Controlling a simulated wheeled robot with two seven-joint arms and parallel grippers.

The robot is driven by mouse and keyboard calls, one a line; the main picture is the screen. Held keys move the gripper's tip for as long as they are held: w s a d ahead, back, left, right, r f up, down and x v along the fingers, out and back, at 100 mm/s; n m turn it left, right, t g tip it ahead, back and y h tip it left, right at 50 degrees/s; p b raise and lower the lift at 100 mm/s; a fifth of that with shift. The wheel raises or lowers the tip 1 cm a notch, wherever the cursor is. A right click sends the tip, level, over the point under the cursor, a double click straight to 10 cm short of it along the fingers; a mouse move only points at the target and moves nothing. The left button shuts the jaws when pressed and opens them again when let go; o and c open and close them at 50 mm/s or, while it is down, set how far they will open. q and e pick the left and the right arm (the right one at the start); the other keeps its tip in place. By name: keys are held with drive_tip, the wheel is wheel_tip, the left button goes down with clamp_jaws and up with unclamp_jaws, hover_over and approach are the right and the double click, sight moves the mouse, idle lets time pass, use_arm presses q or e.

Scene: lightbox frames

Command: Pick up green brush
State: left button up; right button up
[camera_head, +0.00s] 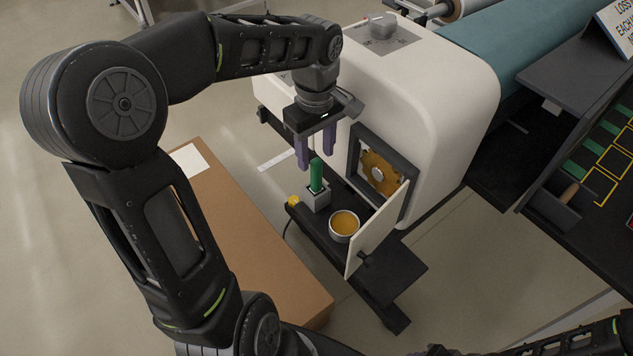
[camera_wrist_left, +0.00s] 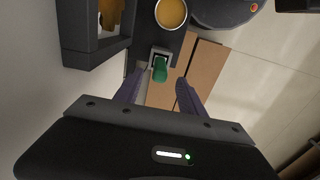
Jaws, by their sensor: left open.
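The green brush (camera_head: 316,176) stands upright in a small grey holder (camera_head: 316,199) on a dark shelf (camera_head: 310,224) in front of the white machine. My left gripper (camera_head: 316,160) is open, with its purple fingers just above and around the top of the brush in the head view. In the left wrist view the green brush (camera_wrist_left: 160,70) shows beyond and between the open fingertips (camera_wrist_left: 158,84). I cannot tell whether a finger touches it. The brush's lower end is hidden in the holder.
A round cup of orange-yellow contents (camera_head: 344,224) stands beside the holder. An open hatch door (camera_head: 377,232) and a gold wheel (camera_head: 380,172) are close to the right. The white machine (camera_head: 440,110) rises behind. A cardboard box (camera_head: 240,240) lies at the left.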

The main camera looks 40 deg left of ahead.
sight(316, 175)
use_arm(q)
drive_tip(key=shift+f, duration=1.1)
drive_tip(key=shift+f+p, duration=0.55)
drive_tip(key=shift+f, duration=2.05)
drive_tip(key=shift+d, duration=0.1)
clamp_jaws()
